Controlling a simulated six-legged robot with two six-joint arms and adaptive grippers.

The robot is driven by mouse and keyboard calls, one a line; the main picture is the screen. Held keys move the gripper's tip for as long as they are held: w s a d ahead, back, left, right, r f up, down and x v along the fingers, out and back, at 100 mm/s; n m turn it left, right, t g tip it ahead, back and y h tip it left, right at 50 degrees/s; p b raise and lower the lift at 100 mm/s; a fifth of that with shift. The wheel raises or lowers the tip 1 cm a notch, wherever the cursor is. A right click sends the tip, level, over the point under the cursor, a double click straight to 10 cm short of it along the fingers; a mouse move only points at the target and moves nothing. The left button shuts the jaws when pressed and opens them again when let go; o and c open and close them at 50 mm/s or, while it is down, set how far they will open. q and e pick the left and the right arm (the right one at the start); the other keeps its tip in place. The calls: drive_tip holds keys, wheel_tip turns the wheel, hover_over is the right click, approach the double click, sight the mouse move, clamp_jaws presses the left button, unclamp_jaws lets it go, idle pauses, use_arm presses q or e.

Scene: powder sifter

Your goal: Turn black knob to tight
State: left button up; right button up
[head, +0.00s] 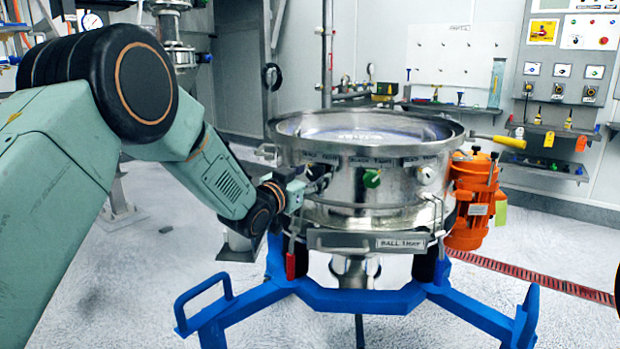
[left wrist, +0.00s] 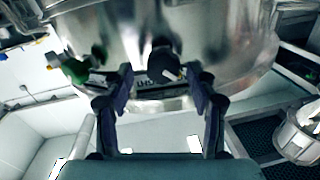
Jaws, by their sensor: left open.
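The black knob (head: 318,172) is on the front left of the steel sifter drum (head: 345,200), under a printed label. My left gripper (head: 300,186) is right at it in the head view and partly hides it. In the left wrist view the black knob (left wrist: 164,60) shows beyond and between the two spread fingers of my left gripper (left wrist: 160,76). The fingers are open; I cannot tell whether either touches the knob. My right gripper is not in view.
A green knob (head: 371,179) and a white knob (head: 427,175) sit further right on the drum. An orange motor (head: 470,205) and a yellow-handled lever (head: 508,141) are at its right. The blue frame (head: 350,300) stands below. A red handle (head: 291,264) hangs below my gripper.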

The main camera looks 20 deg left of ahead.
use_arm(q)
drive_tip(key=shift+w+d, duration=0.1)
drive_tip(key=shift+w+a+f, duration=0.1)
drive_tip(key=shift+w+a, duration=0.05)
drive_tip(key=shift+a, duration=0.2)
drive_tip(key=shift+d, duration=0.25)
drive_tip(key=c, duration=0.4)
drive_tip(key=shift+a, duration=0.15)
drive_tip(key=c, duration=0.8)
drive_tip(key=shift+o, duration=0.2)
